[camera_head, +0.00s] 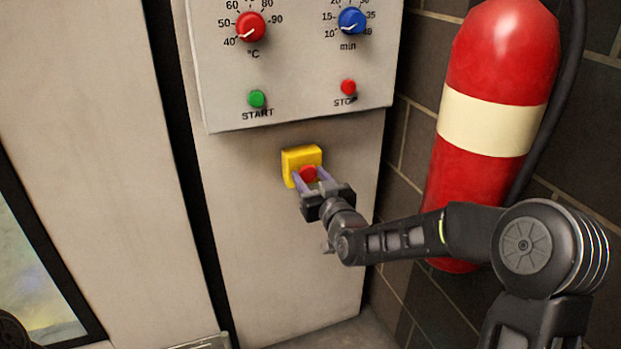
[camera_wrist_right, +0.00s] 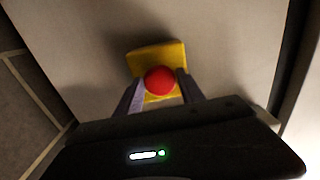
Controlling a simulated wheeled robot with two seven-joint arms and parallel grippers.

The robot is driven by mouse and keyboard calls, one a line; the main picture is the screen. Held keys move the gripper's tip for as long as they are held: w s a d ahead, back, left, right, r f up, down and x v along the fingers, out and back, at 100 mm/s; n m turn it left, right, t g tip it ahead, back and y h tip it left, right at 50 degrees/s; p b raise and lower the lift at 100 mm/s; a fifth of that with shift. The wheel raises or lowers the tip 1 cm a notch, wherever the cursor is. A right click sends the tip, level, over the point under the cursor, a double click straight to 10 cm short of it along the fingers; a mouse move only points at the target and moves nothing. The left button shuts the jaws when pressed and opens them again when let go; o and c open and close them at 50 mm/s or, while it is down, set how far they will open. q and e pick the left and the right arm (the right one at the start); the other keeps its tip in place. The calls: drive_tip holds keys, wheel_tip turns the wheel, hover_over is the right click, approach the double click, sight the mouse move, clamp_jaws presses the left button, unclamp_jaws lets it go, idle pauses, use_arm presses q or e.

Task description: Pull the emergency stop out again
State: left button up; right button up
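The emergency stop is a red button (camera_head: 308,174) on a yellow box (camera_head: 301,156), mounted on the pale cabinet front below the control panel. My right gripper (camera_head: 312,178) is in front of it, with one finger on each side of the button. In the right wrist view the red button (camera_wrist_right: 159,80) shows between the two fingertips (camera_wrist_right: 159,84), with the yellow box (camera_wrist_right: 157,56) behind it. The fingers are apart, with what look like narrow gaps beside the button; contact is not clear. My left gripper is not in view.
The control panel (camera_head: 290,65) above carries a red °C knob (camera_head: 251,26), a blue min knob (camera_head: 351,20), a green START button (camera_head: 257,99) and a red STOP button (camera_head: 348,87). A fire extinguisher (camera_head: 483,120) stands at the right, close beyond my right arm.

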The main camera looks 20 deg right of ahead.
clamp_jaws()
idle(0.5)
